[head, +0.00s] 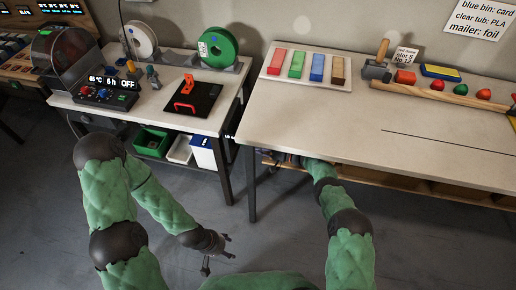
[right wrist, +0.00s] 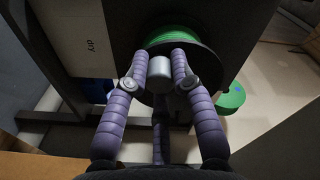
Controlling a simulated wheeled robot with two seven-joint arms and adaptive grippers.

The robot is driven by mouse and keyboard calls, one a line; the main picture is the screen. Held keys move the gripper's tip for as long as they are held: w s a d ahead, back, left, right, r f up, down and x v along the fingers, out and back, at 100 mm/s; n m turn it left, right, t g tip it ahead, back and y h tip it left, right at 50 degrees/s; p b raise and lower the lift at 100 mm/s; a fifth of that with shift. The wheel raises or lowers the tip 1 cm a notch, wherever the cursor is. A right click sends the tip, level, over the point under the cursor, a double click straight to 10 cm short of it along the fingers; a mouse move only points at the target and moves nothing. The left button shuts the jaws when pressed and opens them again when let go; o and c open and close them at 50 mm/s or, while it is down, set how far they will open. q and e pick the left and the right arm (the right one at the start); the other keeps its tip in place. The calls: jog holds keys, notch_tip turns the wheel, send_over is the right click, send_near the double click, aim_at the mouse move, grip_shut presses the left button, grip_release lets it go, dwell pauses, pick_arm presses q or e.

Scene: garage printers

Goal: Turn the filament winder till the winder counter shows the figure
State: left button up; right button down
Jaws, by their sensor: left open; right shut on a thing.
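In the right wrist view, the filament winder (right wrist: 207,62) is a black disc with green filament behind it and a grey cylindrical knob (right wrist: 160,72) in front. My right gripper (right wrist: 160,60) has its purple fingers closed around this knob. In the head view, my right arm reaches under the front edge of the right table, and the table hides most of the gripper and the winder. My left gripper (head: 218,258) is open and empty above the floor, in front of the tables. I cannot make out a winder counter or its figure in either view.
The left table (head: 150,108) carries a dryer box (head: 65,55) reading 65 °C, 6 h, OFF, two spools and a black pad (head: 190,100). Bins stand beneath it. The right table (head: 300,115) holds coloured bars, a hammer and a wooden rail. The floor around my left gripper is clear.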

jog(key=r+m, duration=0.1)
jog(key=m, duration=0.1)
jog(key=shift+r+m, duration=0.15)
jog(key=shift+m, duration=0.25)
jog(key=c, duration=1.1)
grip_release()
jog(key=shift+o, duration=0.2)
jog(key=shift+s+f, duration=0.1)
jog(key=shift+f, duration=0.1)
